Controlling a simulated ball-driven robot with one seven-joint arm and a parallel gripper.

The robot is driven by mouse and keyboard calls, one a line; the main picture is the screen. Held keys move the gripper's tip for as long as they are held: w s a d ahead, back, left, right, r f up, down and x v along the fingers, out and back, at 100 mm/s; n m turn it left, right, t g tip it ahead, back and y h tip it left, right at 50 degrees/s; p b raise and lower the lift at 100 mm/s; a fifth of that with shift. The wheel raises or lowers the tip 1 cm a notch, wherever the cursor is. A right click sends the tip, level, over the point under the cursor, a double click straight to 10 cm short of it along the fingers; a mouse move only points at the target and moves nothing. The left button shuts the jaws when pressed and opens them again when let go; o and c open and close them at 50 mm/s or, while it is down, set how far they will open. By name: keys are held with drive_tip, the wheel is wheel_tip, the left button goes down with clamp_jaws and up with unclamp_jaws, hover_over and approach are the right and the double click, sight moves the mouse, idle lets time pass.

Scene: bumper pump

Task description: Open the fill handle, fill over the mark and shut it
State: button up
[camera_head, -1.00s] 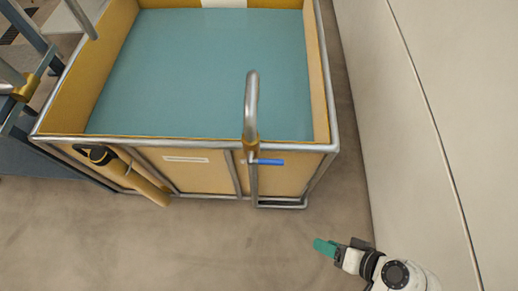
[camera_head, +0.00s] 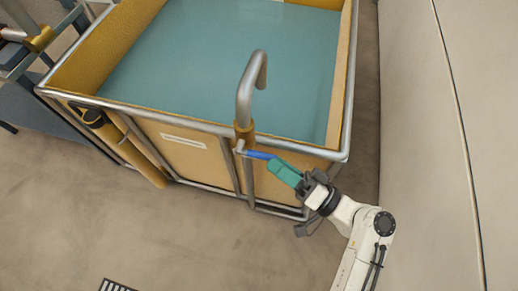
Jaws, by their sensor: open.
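The blue fill handle (camera_head: 257,154) sticks out to the right from the brass valve (camera_head: 244,137) below the curved grey spout (camera_head: 246,90). The spout bends over the rim of the yellow-walled tank (camera_head: 245,134). Flat blue-green (camera_head: 215,60) shows inside the tank, and no stream from the spout is visible. My gripper (camera_head: 277,165) has teal fingers at the handle's right end. It is open; whether the fingers touch or straddle the handle cannot be told. They hide the handle's tip. No level mark can be clearly made out.
A metal frame borders the tank. A yellow cylinder (camera_head: 130,152) leans along its front left. A pale wall (camera_head: 425,100) stands at the right. A dark floor grate (camera_head: 117,285) lies at the bottom. Floor in front of the tank is clear.

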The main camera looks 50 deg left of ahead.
sight(259, 153)
drive_tip(key=x, duration=0.6)
clamp_jaws()
idle(0.3)
